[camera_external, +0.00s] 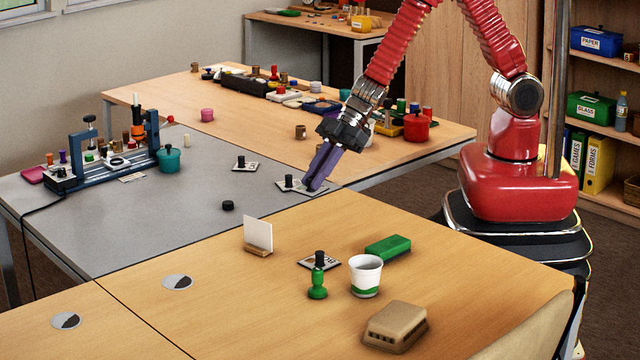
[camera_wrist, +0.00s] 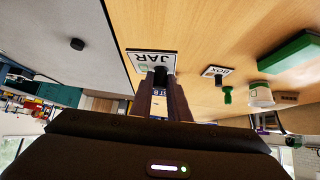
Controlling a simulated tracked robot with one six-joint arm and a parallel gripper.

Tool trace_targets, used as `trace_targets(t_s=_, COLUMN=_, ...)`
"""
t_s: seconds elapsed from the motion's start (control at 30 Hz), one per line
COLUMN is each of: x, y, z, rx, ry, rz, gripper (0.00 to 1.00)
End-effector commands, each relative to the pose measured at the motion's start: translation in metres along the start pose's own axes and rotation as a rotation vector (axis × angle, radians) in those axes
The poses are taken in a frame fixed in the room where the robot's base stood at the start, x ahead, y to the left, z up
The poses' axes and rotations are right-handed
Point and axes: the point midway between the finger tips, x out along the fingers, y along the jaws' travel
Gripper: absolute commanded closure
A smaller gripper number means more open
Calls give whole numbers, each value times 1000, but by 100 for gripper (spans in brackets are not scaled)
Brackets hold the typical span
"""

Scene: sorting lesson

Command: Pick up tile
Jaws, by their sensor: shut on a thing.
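My gripper (camera_external: 312,187) points down over the grey table near its seam with the wooden tables. In the wrist view my gripper (camera_wrist: 160,78) is shut on the dark knob of a white tile (camera_wrist: 152,60) marked JAR. Its fingers largely hide this tile in the external view; I cannot tell whether it clears the table. A white tile with a black knob (camera_external: 288,181) shows just left of the fingers. Another knobbed tile (camera_external: 244,166) lies farther back on the grey table. A BOX tile (camera_wrist: 217,71) lies on the front wooden table.
A black disc (camera_external: 228,205) sits on the grey table. The grey front area is mostly clear.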

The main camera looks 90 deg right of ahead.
Motion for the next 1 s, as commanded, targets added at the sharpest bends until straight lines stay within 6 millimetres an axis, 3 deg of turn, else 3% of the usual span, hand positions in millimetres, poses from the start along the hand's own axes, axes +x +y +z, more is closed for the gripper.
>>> trace_targets(t_s=0.23, x=-11, y=1, z=-11, rx=0, ry=1, rz=1, gripper=100)
trace_targets(t_s=1.0, x=-11, y=8, z=-6, rx=13, ry=-1, rz=8, gripper=100)
